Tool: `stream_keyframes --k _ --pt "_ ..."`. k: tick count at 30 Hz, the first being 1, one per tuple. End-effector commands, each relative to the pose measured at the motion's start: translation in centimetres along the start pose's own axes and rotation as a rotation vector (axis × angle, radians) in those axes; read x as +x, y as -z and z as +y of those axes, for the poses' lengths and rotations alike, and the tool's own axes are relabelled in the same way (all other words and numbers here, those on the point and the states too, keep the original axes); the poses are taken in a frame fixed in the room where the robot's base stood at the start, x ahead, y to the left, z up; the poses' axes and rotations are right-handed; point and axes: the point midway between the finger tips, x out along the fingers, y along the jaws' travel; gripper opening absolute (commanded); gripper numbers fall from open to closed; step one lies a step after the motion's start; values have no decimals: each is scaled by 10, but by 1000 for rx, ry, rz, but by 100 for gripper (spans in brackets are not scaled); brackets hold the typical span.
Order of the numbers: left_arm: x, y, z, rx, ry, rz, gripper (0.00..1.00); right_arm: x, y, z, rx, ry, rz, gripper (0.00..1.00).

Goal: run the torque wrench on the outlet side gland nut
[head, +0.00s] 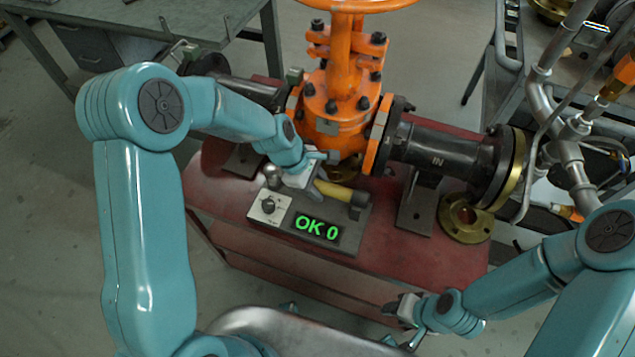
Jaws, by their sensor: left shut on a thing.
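The torque wrench, with a yellow handle (333,190) and a dark end, lies along the top of a grey tool box (353,225) with a dial and a green "OK 0" display (316,227). My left gripper (303,178) is shut on the wrench beside its yellow part; the fingers hide part of it. The orange gate valve (335,125) stands behind the box. Dark nuts show on its upper gland flange, one at the left (318,26) and one at the right (378,38); I cannot tell which is the outlet side. My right gripper (402,312) is at the front, away from the wrench; its jaws are unclear.
The valve and box stand on a red bench (440,250). A dark flanged pipe (450,150) runs right from the valve. A brass flange ring (466,217) lies below it. The orange handwheel (350,4) is above the gland. Grey pipework (572,140) stands at the right.

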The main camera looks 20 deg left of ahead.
Motion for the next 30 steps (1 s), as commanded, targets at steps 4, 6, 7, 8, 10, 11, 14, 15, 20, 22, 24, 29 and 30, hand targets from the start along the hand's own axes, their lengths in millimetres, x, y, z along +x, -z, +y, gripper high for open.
stream_keyframes --k 4,6,7,8,10,11,14,15,20,22,24,29,30 --pt "-1 0 1 0 -4 0 0 0 0 0 0 0 0 43" --pt "-1 0 1 0 -4 0 0 0 0 0 0 0 0 43" --pt "-1 0 1 0 -4 0 0 0 0 0 0 0 0 43" --pt "-1 0 1 0 -4 0 48 0 0 0 0 0 0 43" --pt "-1 0 1 0 -4 0 68 0 0 0 0 0 0 43" --pt "-1 0 1 0 -3 0 68 0 0 0 0 0 0 43" --pt "-1 0 1 0 -2 0 68 0 0 0 0 0 0 43" --pt "-1 0 1 0 -2 0 68 0 0 0 0 0 0 43" --pt "-2 0 0 0 0 0 68 0 0 0 0 0 0 43" --pt "-10 0 1 -1 -3 0 68 -1 0 0 0 0 0 43" --pt "-22 0 1 -1 -5 0 68 -3 0 -1 0 0 0 43" --pt "-64 0 2 1 -9 2 68 -6 0 -2 0 0 0 43" --pt "-75 0 2 0 -9 2 68 -7 0 -3 0 0 0 43"
